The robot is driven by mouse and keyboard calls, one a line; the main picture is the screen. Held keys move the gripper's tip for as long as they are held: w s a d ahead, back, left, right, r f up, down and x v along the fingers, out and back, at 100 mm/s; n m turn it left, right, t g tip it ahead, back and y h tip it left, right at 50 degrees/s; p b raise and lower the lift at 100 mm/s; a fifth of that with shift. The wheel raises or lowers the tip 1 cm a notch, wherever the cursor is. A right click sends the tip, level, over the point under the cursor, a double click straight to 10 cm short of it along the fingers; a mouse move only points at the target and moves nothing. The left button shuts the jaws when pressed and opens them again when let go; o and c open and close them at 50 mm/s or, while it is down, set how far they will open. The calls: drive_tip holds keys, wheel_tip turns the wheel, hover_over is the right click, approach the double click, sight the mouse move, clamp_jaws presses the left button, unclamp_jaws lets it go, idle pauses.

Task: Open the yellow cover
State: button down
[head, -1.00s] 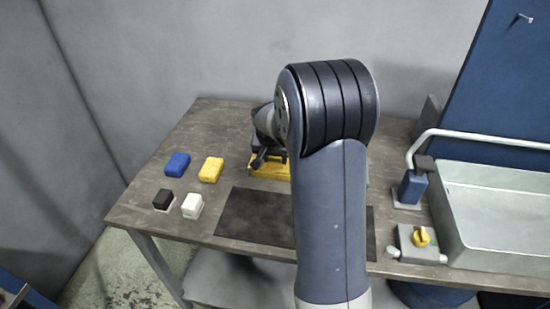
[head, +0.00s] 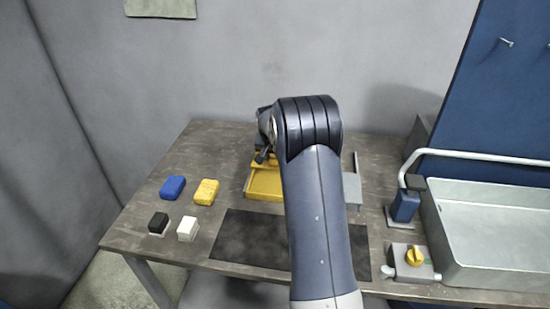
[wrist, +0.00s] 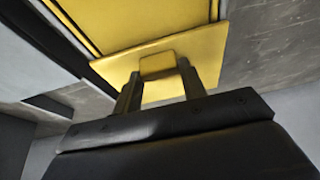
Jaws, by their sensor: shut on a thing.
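The yellow cover (head: 259,163) is at the back middle of the table, partly hidden behind my arm. It looks raised along the back of a yellow body (head: 264,185) whose front now shows. In the wrist view the yellow cover (wrist: 206,56) fills the top middle, with a small yellow tab (wrist: 158,65) on it. My gripper (wrist: 158,78) is shut on this tab, one finger on each side. In the head view my gripper (head: 263,156) is at the cover, and its fingertips are mostly hidden. How far the cover is tilted is hard to tell.
Blue (head: 172,187) and yellow (head: 206,192) blocks, a black block (head: 158,223) and a white block (head: 188,228) sit on the left. A dark mat (head: 240,238) lies in front. A blue clamp-like device (head: 404,206), yellow-knobbed box (head: 414,256) and metal basin (head: 490,239) are at right.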

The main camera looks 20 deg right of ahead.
drive_tip(key=c, duration=0.8)
unclamp_jaws()
drive_tip(key=shift+c, duration=0.2)
drive_tip(key=b+v, duration=0.1)
drive_tip(key=v, duration=1)
drive_tip(key=shift+a+f, duration=0.1)
drive_tip(key=p+x, duration=0.1)
drive_tip(key=x, duration=0.9)
drive_tip(key=shift+w+f, duration=0.1)
drive_tip(key=shift+f, duration=0.3)
drive_tip(key=shift+s+a, duration=0.15)
drive_tip(key=shift+s, duration=0.3)
